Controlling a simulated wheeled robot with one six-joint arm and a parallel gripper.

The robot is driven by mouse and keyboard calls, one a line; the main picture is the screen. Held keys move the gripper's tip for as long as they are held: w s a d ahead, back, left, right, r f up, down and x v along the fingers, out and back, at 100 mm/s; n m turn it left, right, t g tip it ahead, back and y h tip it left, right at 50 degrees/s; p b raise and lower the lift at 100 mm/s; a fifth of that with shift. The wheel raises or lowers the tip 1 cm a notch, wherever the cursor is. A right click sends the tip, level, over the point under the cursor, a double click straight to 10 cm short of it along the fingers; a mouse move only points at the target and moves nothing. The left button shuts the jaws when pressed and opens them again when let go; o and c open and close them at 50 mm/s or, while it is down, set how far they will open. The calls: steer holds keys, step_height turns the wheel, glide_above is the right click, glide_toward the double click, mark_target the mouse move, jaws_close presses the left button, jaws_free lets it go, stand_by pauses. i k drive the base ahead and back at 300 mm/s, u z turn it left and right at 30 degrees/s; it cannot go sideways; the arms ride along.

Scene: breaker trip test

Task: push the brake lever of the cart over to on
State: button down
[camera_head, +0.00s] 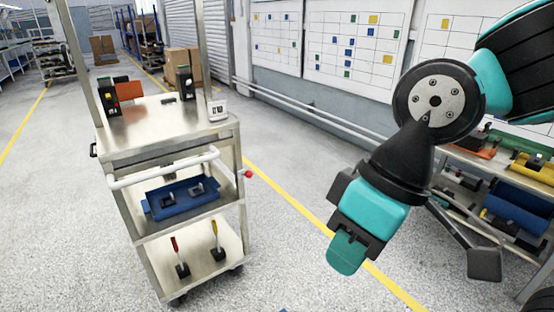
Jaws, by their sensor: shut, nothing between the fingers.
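The metal cart (165,154) stands at left, with a white push bar (165,168) across its near side. A small red knob (248,173) sticks out at the right end of the bar. On the bottom shelf stand a red-handled lever (176,246) and a yellow-handled lever (214,235), both roughly upright on black bases. I cannot tell for certain which of these is the brake lever, and no on marking is readable. My gripper (346,252) is shut and empty, pointing down over the floor to the right of the cart, apart from it.
A blue tray (165,205) with dark parts lies on the cart's middle shelf. The top holds black devices and a small white box (218,110). A rack with colored bins (514,203) stands at right, behind my arm. Floor between cart and gripper is clear.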

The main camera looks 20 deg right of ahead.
mark_target(248, 174)
steer(key=z, duration=0.2)
steer(key=i, duration=0.75)
steer(key=u, duration=0.65)
steer(key=i, duration=0.65)
steer(key=u, duration=0.65)
